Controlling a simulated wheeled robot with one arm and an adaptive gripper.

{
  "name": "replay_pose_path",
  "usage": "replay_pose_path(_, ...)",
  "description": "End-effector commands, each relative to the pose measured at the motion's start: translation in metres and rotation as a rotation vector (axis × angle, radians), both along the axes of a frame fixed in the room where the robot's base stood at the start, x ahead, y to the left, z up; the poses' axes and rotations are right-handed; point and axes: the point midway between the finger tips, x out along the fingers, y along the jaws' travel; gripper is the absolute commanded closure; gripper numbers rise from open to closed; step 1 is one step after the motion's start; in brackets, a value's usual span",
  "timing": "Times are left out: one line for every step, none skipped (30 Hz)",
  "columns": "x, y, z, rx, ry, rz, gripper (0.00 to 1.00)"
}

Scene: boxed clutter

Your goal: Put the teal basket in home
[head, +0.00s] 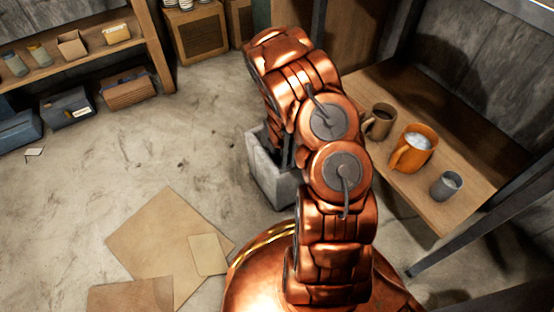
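I cannot make out a teal basket in the head view. My copper arm reaches forward from the bottom and bends down over a grey square bin (274,180). Dark parts at the arm's end, probably my gripper (284,150), show at the bin's opening. They are mostly hidden behind the arm, so its fingers and anything between them cannot be made out. The bin stands upright on the floor; its inside and right side are largely covered by the arm. Nothing in view is marked as home.
A wooden table (448,205) at right holds a brown mug (380,122), an orange mug (413,150) and a grey cup (446,186). Shelves (100,52) at left hold boxes and jars; blue-grey boxes (68,108) sit below. Cardboard (160,240) lies on otherwise open floor.

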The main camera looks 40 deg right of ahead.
Motion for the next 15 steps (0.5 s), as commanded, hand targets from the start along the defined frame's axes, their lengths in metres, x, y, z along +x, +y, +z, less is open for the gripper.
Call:
replay_pose_path(-0.0004,0.0001,-0.003,0.0,0.001,-0.001,1.0)
replay_pose_path(-0.0004,-0.0001,-0.0032,0.0,0.001,-0.001,1.0)
replay_pose_path(-0.0004,-0.0002,-0.0032,-0.001,0.001,-0.001,1.0)
replay_pose_path(-0.0004,-0.0003,-0.003,-0.001,0.001,-0.001,1.0)
replay_pose_path(-0.0005,-0.0003,-0.0028,-0.001,0.001,-0.001,1.0)
replay_pose_path(-0.0006,-0.0003,-0.0028,-0.001,0.001,-0.001,1.0)
replay_pose_path(-0.0006,-0.0002,-0.0027,-0.001,0.001,-0.001,1.0)
replay_pose_path(-0.0007,-0.0002,-0.0028,-0.001,0.001,-0.001,0.57)
replay_pose_path(-0.0008,-0.0002,-0.0028,-0.001,0.001,-0.001,0.53)
replay_pose_path(-0.0008,-0.0002,-0.0028,-0.001,0.001,-0.001,0.5)
replay_pose_path(-0.0008,-0.0002,-0.0028,-0.001,0.001,-0.001,0.47)
replay_pose_path(-0.0007,-0.0002,-0.0027,-0.001,0.001,-0.001,0.43)
replay_pose_path(-0.0007,-0.0002,-0.0027,-0.001,0.001,-0.001,0.4)
replay_pose_path(-0.0007,-0.0001,-0.0027,-0.001,0.001,-0.001,0.37)
replay_pose_path(-0.0006,0.0,-0.0026,0.0,0.001,-0.001,0.33)
